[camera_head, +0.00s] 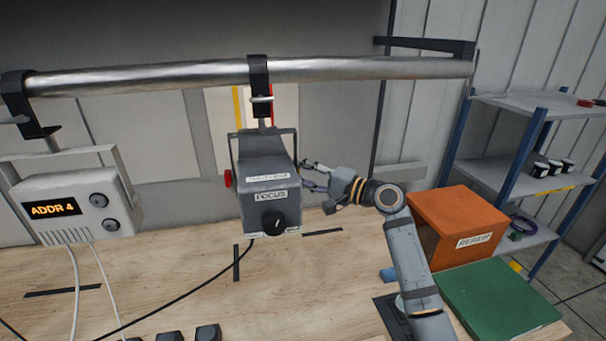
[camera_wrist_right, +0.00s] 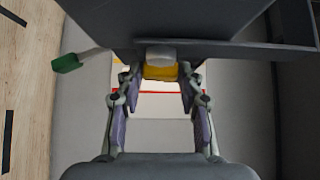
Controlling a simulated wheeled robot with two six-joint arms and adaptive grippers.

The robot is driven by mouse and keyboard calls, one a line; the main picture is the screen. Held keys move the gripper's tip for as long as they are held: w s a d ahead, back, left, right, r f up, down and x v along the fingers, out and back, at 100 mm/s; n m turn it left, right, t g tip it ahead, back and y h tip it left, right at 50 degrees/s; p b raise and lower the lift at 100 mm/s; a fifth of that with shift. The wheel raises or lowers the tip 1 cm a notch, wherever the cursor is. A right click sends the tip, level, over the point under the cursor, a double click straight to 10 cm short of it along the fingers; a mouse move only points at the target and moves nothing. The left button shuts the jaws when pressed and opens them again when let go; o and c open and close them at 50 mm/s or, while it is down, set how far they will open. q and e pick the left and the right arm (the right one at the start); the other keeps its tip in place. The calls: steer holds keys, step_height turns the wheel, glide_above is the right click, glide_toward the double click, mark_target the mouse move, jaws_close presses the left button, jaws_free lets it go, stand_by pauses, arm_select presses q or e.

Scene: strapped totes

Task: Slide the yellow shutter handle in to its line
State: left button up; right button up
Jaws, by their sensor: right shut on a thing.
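A grey lamp-like box (camera_head: 268,190) marked FOCUS hangs from the metal rail, with a black knob on its front. My right gripper (camera_head: 316,178) reaches its right side. In the right wrist view, the yellow shutter handle (camera_wrist_right: 160,73), with a pale grey block above it, sits between the fingertips of the right gripper (camera_wrist_right: 160,80). The gripper is shut on the handle, close under the dark housing. The handle is hidden in the head view. I cannot make out its line on the housing. My left gripper is not in view.
A green-tipped lever (camera_wrist_right: 68,63) sticks out left of the fingers. A red knob (camera_head: 228,178) is on the box's left side. A white ADDR 4 unit (camera_head: 75,200) hangs at left. An orange REPAIR bin (camera_head: 455,225) and a green board (camera_head: 495,303) lie right of my arm.

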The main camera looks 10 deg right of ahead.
jaws_close()
steer(key=shift+d+b, duration=0.4)
steer(key=shift+d, duration=0.25)
steer(key=o, duration=1)
jaws_free()
steer(key=shift+o, duration=0.2)
steer(key=shift+d, duration=0.1)
steer(key=v, duration=1.1)
steer(key=shift+s+d, duration=0.15)
steer(key=shift+s, duration=0.2)
